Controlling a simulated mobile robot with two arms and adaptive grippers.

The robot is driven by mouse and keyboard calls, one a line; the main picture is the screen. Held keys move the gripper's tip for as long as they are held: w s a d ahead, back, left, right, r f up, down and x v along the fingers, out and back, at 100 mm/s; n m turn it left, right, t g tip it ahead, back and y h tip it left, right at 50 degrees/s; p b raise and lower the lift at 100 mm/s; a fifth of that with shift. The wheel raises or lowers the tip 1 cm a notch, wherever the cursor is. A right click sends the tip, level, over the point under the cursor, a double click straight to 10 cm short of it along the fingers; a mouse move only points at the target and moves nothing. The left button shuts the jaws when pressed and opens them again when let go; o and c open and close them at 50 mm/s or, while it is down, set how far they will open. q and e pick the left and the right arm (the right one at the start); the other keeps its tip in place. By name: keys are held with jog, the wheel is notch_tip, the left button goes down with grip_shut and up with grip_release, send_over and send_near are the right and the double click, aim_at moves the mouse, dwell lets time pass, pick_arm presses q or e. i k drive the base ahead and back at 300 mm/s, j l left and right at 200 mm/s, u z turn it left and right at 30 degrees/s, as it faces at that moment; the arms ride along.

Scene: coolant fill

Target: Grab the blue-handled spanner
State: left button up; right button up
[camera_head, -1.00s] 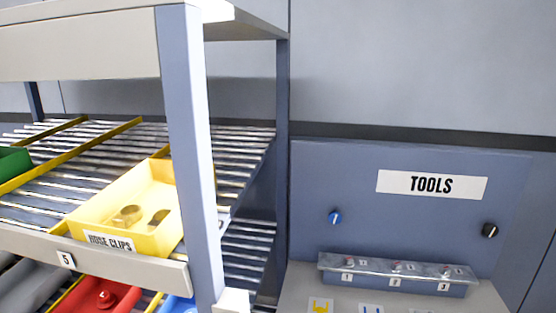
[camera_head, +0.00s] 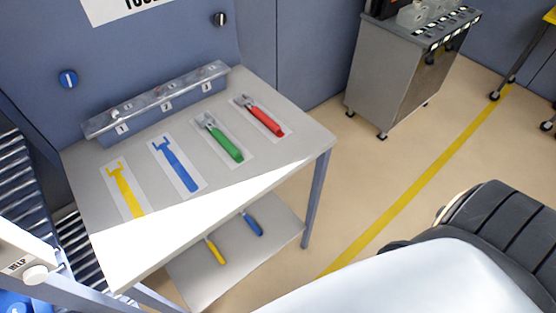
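The blue-handled spanner (camera_head: 252,224) lies on the lower shelf (camera_head: 190,282) of the tool bench; its blue handle shows, and its head is hidden under the table top's edge. A yellow-handled spanner (camera_head: 215,251) lies to its left, also partly hidden. On the table top, the blue spanner shape (camera_head: 179,167) and the yellow shape (camera_head: 125,190) look like flat printed outlines on white cards. A green-handled spanner (camera_head: 222,139) and a red-handled spanner (camera_head: 262,118) lie on cards to the right.
A metal block (camera_head: 160,101) numbered 1 to 3 runs along the table's back. A table leg (camera_head: 315,205) stands at the right corner. A grey wheeled cabinet (camera_head: 390,85) stands farther right. Open floor with a yellow line (camera_head: 425,180) lies between. Roller racks (camera_head: 28,180) are at left.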

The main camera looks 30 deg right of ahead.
aim_at(248, 219)
jog(key=z, duration=0.6)
jog(key=u, duration=0.4)
jog(key=i+l+u, duration=0.1)
jog(key=l+u, duration=1.1)
jog(key=l, duration=0.1)
